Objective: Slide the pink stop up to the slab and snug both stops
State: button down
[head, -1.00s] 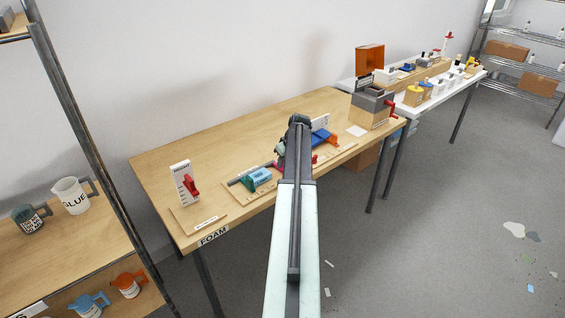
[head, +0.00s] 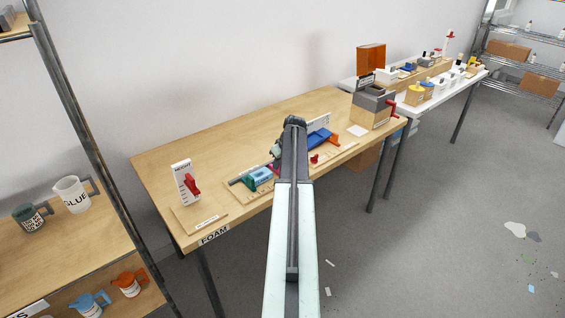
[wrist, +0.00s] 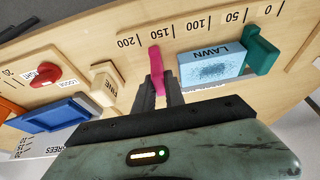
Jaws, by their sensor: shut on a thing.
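My gripper (wrist: 157,92) is shut on the pink stop (wrist: 157,66) in the wrist view. The pink stop stands upright by the printed scale, near the 150 mark. The pale blue slab (wrist: 211,70), marked LAWN, lies to its right with a narrow gap between them. The green stop (wrist: 261,54) sits at the slab's far end, close against it; I cannot tell if they touch. In the head view the slab (head: 262,174) and green stop (head: 249,183) show left of my arm, and only a bit of the pink stop (head: 273,168) shows beside it.
The wooden board (wrist: 130,44) carries a 0 to 200 scale. Left in the wrist view are a wooden block (wrist: 104,80) marked PINE, a red knob (wrist: 45,75) and a blue tray (wrist: 50,118). In the head view a red-levered height gauge (head: 187,183) stands at the bench's left end.

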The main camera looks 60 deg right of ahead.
jog(key=c, duration=1.4)
grip_release()
jog(key=shift+r, duration=0.1)
jog(key=d+p+v, duration=0.1)
jog(key=p+v, duration=0.6)
jog(key=shift+a+r, duration=0.3)
jog(key=shift+a, duration=0.25)
